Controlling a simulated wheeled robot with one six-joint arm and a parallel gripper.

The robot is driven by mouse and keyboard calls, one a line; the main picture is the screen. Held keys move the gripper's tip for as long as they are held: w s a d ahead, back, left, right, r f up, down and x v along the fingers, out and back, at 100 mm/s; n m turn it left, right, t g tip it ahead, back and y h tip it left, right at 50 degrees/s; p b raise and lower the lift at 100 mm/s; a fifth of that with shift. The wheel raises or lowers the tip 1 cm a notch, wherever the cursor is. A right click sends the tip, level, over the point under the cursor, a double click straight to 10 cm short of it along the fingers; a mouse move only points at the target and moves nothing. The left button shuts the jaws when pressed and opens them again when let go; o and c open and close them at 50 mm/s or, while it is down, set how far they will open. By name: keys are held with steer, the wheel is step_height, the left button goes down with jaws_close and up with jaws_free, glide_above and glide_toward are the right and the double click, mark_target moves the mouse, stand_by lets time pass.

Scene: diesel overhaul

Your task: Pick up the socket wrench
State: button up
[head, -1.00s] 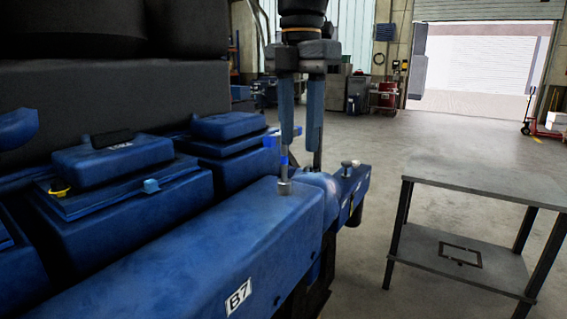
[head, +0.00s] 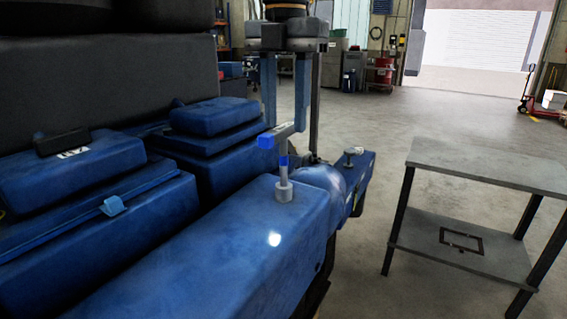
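The socket wrench (head: 283,187) stands upright on the blue engine's front top surface in the head view. It has a grey socket at the bottom, a blue-and-grey shaft and a cross handle with a blue end at the top. My gripper (head: 285,127) points down from above, with its two blue-grey fingers apart. The fingertips are near the height of the handle, one at each side in the picture. Part of the handle overlaps them, and I cannot tell whether they touch it.
The blue engine (head: 190,260) with its raised covers fills the left. A grey two-shelf table (head: 490,168) stands at the right, with a dark frame (head: 461,241) on its lower shelf. The floor between engine and table is clear.

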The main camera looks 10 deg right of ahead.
mark_target(284, 126)
steer(key=shift+a+f+p, duration=0.15)
steer(key=shift+f+p, duration=0.3)
steer(key=shift+f, duration=1.4)
jaws_close()
steer(key=shift+r, duration=0.2)
step_height(284, 126, up, 10)
steer(key=shift+f+b, duration=0.1)
steer(key=shift+b, duration=0.95)
steer(key=c, duration=0.7)
jaws_free()
jaws_close()
